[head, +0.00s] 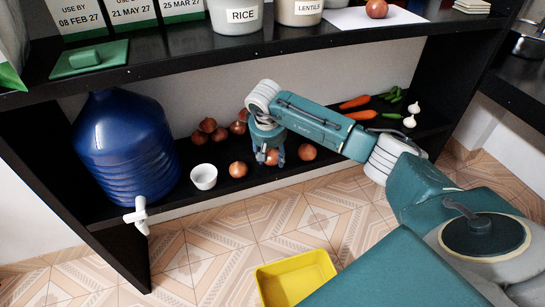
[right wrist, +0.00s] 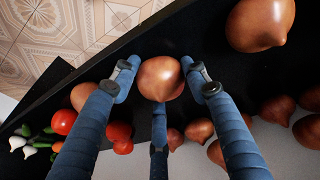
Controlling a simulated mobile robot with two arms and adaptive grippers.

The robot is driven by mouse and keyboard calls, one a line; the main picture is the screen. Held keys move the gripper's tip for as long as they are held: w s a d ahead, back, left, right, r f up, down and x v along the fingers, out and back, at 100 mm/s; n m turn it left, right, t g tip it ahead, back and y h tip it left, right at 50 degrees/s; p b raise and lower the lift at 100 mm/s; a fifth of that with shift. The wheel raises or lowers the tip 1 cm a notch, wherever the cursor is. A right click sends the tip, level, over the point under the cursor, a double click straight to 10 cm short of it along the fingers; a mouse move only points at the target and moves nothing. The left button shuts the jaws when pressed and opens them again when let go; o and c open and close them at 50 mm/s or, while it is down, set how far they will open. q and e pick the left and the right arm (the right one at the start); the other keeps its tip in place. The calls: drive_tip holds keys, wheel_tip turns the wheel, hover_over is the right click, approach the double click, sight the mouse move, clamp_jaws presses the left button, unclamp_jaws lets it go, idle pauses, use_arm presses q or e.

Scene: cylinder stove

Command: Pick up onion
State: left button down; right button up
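A brown onion (right wrist: 160,78) sits between the fingertips of my right gripper (right wrist: 161,85) in the right wrist view, with narrow gaps at both sides, so the fingers look open around it. In the head view my right gripper (head: 268,152) reaches down to the lower shelf, and that onion (head: 271,157) shows partly behind the fingers. One onion (head: 238,169) lies to its left and another (head: 307,152) to its right. Several more onions (head: 208,126) lie in a group behind and to the left. My left gripper is not in view.
The black lower shelf (head: 215,202) also holds a blue water jug (head: 128,145), a white bowl (head: 204,177), carrots (head: 355,102), garlic (head: 414,107) and green peppers. Red tomatoes (right wrist: 119,132) show in the wrist view. The upper shelf (head: 250,52) overhangs. A yellow bin (head: 296,280) is on the floor.

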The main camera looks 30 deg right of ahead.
sight(274, 153)
drive_tip(key=shift+r, duration=0.1)
